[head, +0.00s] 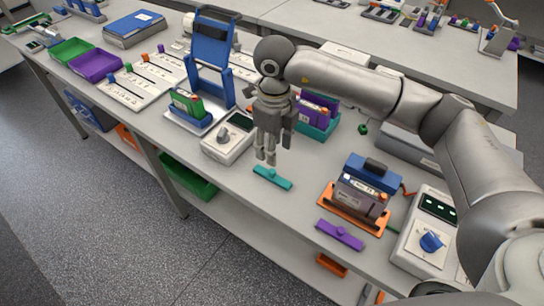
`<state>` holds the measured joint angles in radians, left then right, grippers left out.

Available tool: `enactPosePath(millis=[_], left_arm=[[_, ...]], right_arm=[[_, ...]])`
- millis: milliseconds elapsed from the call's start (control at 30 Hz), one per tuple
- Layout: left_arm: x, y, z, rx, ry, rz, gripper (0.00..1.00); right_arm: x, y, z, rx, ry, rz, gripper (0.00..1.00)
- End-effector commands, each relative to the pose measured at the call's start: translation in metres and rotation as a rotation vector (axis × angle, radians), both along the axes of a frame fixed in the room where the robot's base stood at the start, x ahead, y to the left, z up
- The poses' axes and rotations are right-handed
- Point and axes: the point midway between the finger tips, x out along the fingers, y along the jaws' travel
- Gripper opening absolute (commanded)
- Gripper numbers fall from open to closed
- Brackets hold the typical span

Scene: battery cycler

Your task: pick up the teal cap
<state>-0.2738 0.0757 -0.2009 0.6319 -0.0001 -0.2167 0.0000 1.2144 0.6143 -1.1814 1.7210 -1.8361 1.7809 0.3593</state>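The teal cap (273,179) is a short bar with a small raised knob. It lies on the light grey bench near the front edge. My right gripper (266,160) points down just above and behind the cap, with its fingertips close to the knob. The two fingers look close together. From this angle I cannot tell how far apart they are or whether they touch the cap. My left gripper is not in view.
A purple cap (340,234) lies near the front edge. An orange holder (330,197) carries a battery under a blue clamp (372,174). White dial boxes (228,138) and a tall blue press (211,62) stand nearby. Bare bench lies right of the teal cap.

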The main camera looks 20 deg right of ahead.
Motion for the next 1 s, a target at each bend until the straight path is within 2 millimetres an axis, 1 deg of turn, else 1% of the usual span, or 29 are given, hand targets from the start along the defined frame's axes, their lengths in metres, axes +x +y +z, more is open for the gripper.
enactPosePath(millis=[67,133,167,233,333,400,467,567,700,800,867,1000], left_arm=[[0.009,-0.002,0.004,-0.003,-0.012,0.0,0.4],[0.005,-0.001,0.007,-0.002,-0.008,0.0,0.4],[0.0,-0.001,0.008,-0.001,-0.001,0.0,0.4],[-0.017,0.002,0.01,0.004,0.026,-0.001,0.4],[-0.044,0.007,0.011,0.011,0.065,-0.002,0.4],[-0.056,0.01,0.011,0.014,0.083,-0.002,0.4],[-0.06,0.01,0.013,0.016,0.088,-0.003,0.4],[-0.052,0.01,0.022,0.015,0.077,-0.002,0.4],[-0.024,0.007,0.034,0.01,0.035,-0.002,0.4],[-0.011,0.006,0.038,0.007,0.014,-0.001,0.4],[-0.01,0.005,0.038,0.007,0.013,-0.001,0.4],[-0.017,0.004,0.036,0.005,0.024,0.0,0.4]], right_arm=[[-0.001,-0.001,-0.008,-0.006,0.004,-0.001,0.46],[-0.001,-0.001,-0.019,-0.006,0.006,-0.001,0.46],[-0.002,-0.002,-0.024,-0.006,0.006,-0.001,0.46],[-0.001,-0.001,-0.035,-0.005,0.006,-0.001,0.46],[-0.001,-0.001,-0.047,-0.004,0.003,0.0,0.46],[-0.001,-0.001,-0.052,-0.003,0.003,0.0,0.46],[-0.001,-0.001,-0.055,-0.003,0.002,-0.001,0.46],[-0.001,-0.002,-0.065,-0.004,0.006,-0.001,0.46],[0.0,-0.003,-0.087,-0.003,0.005,-0.001,0.46],[0.001,-0.003,-0.099,-0.002,0.004,0.0,0.46],[0.001,-0.003,-0.103,-0.002,0.002,0.0,0.46],[0.001,-0.003,-0.106,-0.002,0.001,0.001,0.46]])
